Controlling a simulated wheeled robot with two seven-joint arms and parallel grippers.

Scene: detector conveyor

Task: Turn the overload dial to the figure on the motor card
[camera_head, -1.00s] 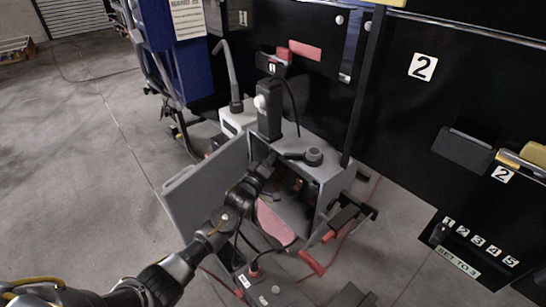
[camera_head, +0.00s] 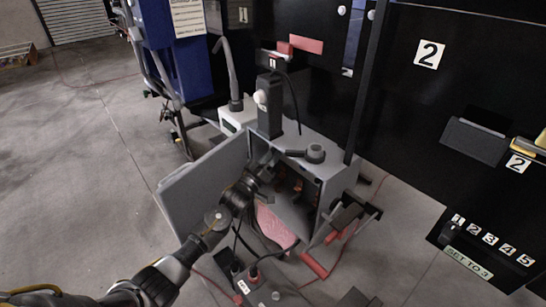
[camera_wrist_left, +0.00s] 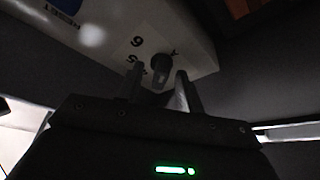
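In the left wrist view, a small dark dial knob (camera_wrist_left: 160,64) sits on a pale plate with printed figures, among them what looks like a 9 and a 5. My left gripper (camera_wrist_left: 161,92) points at it, its two fingers apart, with the knob at or just beyond their tips. I cannot tell whether they touch it. In the head view, my left gripper (camera_head: 270,166) reaches into the open grey box (camera_head: 333,190); the dial is hidden there. A label reading "SET TO 3" (camera_head: 468,262) is on the black panel at lower right; I cannot tell if it is the motor card. My right gripper is not in view.
The box's grey door (camera_head: 195,190) hangs open to the left, close to my left arm. A black lever (camera_head: 306,153) sits on the box top. Red handles (camera_head: 313,264) and cables lie in front.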

